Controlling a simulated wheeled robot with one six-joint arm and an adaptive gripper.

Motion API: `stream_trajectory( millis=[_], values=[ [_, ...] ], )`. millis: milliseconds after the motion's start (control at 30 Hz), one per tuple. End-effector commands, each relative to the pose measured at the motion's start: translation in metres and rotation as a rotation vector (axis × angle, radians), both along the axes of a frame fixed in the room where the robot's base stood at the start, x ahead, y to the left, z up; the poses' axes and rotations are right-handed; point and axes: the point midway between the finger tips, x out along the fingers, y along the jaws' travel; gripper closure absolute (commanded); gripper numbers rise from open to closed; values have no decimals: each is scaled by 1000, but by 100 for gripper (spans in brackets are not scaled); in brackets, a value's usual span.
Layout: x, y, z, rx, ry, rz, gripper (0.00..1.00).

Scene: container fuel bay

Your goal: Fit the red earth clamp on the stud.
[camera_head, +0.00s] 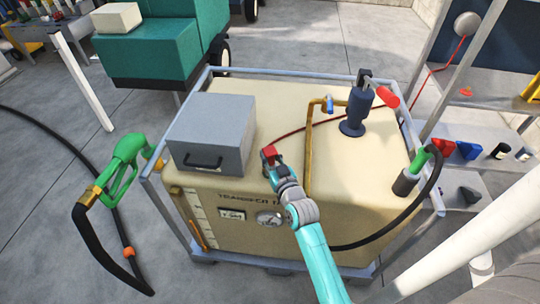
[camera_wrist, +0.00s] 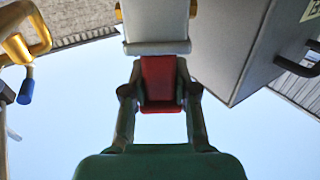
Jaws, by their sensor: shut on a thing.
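The red earth clamp (camera_head: 270,153) is in my gripper (camera_head: 268,161), over the front part of the beige tank top (camera_head: 285,110). In the wrist view my gripper (camera_wrist: 160,97) has one finger on each side of the red clamp body (camera_wrist: 160,80). A pale grey block (camera_wrist: 155,20) with brownish edges lies beyond the clamp in that view; I cannot tell whether it belongs to the clamp. A dark red cable (camera_head: 310,127) runs from near the clamp across the tank top. I cannot make out the stud in either view.
A grey box (camera_head: 211,135) with a black handle stands close to the left of my gripper. A yellow pipe (camera_head: 309,150) with a blue lever (camera_head: 329,104) rises to its right. A dark blue pump (camera_head: 357,108) stands behind. A green nozzle (camera_head: 125,160) hangs at the tank's left.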

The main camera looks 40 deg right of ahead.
Motion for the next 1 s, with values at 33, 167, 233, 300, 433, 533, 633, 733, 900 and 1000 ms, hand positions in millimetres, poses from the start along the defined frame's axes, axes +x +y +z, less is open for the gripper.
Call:
stream_trajectory(
  millis=[33,167,233,300,433,533,633,733,900,1000],
  values=[
    [0,0,1,0,-1,0,100],
    [0,0,1,0,-1,0,62],
    [0,0,1,0,-1,0,45],
    [0,0,1,0,-1,0,43],
    [0,0,0,0,-1,0,43],
    [0,0,0,0,1,0,43],
    [-3,1,-1,0,1,0,43],
    [-12,5,-2,1,3,0,43],
    [-37,15,-1,1,2,-1,43],
    [-54,22,-1,2,1,-1,43]
  ],
)
